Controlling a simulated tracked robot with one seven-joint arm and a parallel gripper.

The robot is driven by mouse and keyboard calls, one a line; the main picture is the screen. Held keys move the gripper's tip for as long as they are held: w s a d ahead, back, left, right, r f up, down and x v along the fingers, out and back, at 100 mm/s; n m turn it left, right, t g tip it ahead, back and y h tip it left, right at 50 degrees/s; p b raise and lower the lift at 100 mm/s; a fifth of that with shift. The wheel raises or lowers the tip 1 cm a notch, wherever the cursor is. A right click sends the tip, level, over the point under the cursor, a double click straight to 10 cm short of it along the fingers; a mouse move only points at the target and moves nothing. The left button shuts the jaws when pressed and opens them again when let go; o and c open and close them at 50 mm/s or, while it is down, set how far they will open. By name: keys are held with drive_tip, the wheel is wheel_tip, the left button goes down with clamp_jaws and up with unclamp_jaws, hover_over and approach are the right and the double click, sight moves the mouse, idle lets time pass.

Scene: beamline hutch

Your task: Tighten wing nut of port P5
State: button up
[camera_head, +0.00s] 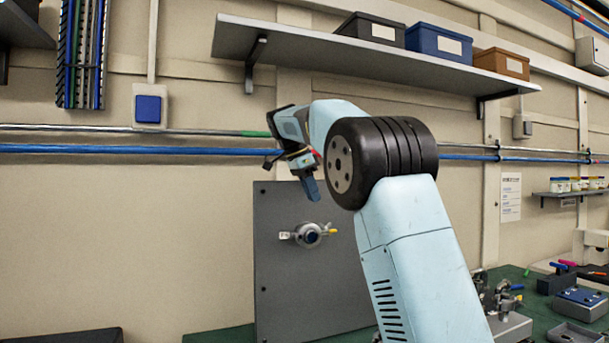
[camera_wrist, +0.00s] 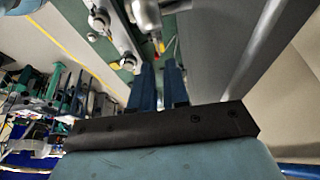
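I cannot read any label, so I cannot tell whether this is P5. My gripper (camera_head: 311,190) is above this fitting, pointing down and apart from it. In the wrist view, its two blue fingers (camera_wrist: 160,68) show a narrow gap with nothing between them. Metal fittings (camera_wrist: 100,20) lie beyond the fingertips there, too blurred to identify a wing nut.
A shelf (camera_head: 370,62) with several boxes hangs above my arm. Blue and metal pipes (camera_head: 100,149) run along the wall.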

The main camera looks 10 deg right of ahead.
drive_tip(key=v, duration=0.6)
drive_tip(key=shift+a, duration=0.15)
